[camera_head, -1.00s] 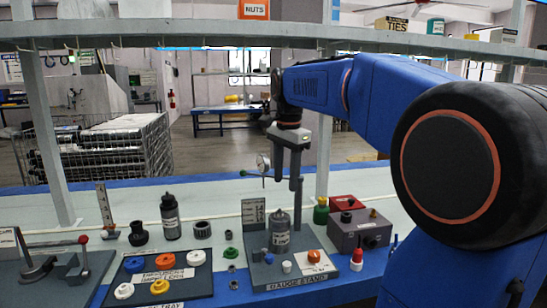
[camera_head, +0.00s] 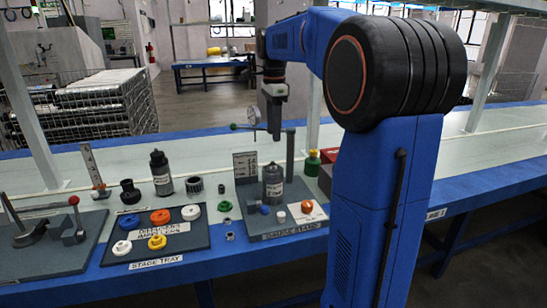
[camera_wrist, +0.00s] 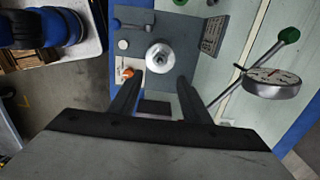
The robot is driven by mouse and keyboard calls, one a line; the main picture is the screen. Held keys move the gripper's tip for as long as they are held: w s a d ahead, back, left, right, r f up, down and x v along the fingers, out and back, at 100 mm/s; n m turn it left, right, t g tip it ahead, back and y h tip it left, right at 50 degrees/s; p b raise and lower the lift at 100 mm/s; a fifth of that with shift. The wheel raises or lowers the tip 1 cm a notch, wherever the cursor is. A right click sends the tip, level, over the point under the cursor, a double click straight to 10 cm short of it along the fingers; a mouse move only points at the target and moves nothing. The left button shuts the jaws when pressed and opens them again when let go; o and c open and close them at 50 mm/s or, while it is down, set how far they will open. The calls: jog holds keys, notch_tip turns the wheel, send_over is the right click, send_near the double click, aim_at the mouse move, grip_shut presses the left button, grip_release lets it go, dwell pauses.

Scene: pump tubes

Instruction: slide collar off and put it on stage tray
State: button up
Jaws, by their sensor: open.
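The stage tray (camera_head: 187,249) is a dark board at the front left. It carries a blue, an orange, two white and one yellow ring-like part. The gauge stand (camera_head: 292,234) is right of it and holds an upright dark grey cylinder (camera_head: 273,185). In the wrist view its round silvery top (camera_wrist: 160,58) lies ahead of and between my fingers. Which part is the collar I cannot tell. My gripper (camera_head: 274,138) is above the cylinder, pointing down, apart from it and empty. Its two fingers are spread in the wrist view (camera_wrist: 160,80).
A dial gauge (camera_head: 253,115) on a post stands close beside my gripper, and shows right in the wrist view (camera_wrist: 272,84). An orange part (camera_head: 307,206) sits on the gauge stand. A black bottle (camera_head: 161,173) and dark ringed parts (camera_head: 194,186) stand behind the tray.

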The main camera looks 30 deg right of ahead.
notch_tip(320, 180, down, 11)
jog(key=shift+f, duration=0.1)
dwell(0.4)
jog(key=shift+c, duration=0.3)
grip_shut()
jog(key=shift+r, duration=0.85)
dwell(0.6)
jog(key=shift+r, duration=2.05)
